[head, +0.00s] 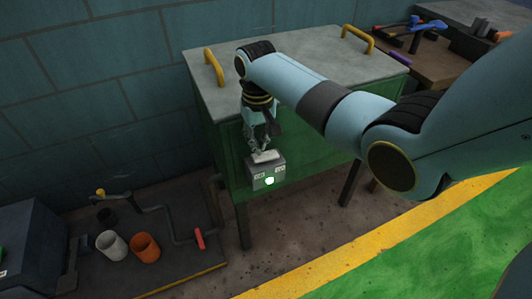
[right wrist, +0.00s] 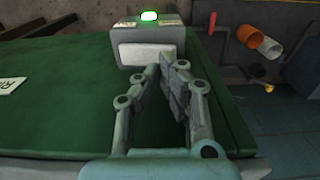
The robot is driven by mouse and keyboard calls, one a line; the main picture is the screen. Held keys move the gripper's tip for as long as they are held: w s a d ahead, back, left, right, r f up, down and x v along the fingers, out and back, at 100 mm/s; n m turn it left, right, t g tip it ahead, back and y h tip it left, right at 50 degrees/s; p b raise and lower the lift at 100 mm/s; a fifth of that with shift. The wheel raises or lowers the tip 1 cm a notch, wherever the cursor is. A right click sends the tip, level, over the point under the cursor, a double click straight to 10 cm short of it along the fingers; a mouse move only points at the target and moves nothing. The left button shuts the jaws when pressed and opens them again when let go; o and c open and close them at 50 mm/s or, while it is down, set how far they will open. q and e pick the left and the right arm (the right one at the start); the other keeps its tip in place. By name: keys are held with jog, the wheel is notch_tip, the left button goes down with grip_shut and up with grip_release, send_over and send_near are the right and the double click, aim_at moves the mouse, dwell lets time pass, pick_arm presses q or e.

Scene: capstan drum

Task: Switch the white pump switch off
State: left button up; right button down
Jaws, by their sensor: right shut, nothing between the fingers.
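The pump switch is a grey box (head: 262,177) on the green cabinet's front. Its white switch plate (head: 266,156) faces up in the head view, and a green lamp (head: 270,181) glows on the box. In the right wrist view, the white plate (right wrist: 148,55) and lit lamp (right wrist: 148,16) show at the top. My right gripper (head: 260,147) points down just above the plate. In the right wrist view its fingertips (right wrist: 166,67) are together and empty, near the plate's lower right edge. I cannot tell whether they touch it. My left gripper is not in view.
The green cabinet (head: 222,143) has a grey top with two yellow handles (head: 213,67). A low platform at lower left holds a white cup (head: 111,244), an orange cup (head: 145,247) and a bent pipe with a red handle (head: 199,239). A cluttered bench stands at upper right.

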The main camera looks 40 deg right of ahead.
jog(key=shift+s+f+b, duration=0.1)
jog(key=shift+f+b, duration=0.3)
jog(key=shift+f, duration=0.45)
dwell(0.3)
jog(key=shift+r, duration=0.1)
notch_tip(320, 180, up, 7)
jog(key=p, duration=0.8)
dwell(0.4)
jog(key=s+f+n+b, duration=0.1)
jog(key=s+f, duration=0.9)
jog(key=s, duration=0.5)
jog(key=s+f+n+b, duration=0.1)
jog(key=s+f, duration=0.9)
jog(key=s, duration=0.6)
jog(key=s+f+n+b, duration=0.1)
jog(key=s+f, duration=1)
jog(key=s, duration=0.4)
jog(key=shift+s+t+h, duration=0.35)
jog(key=shift+t+h, duration=0.05)
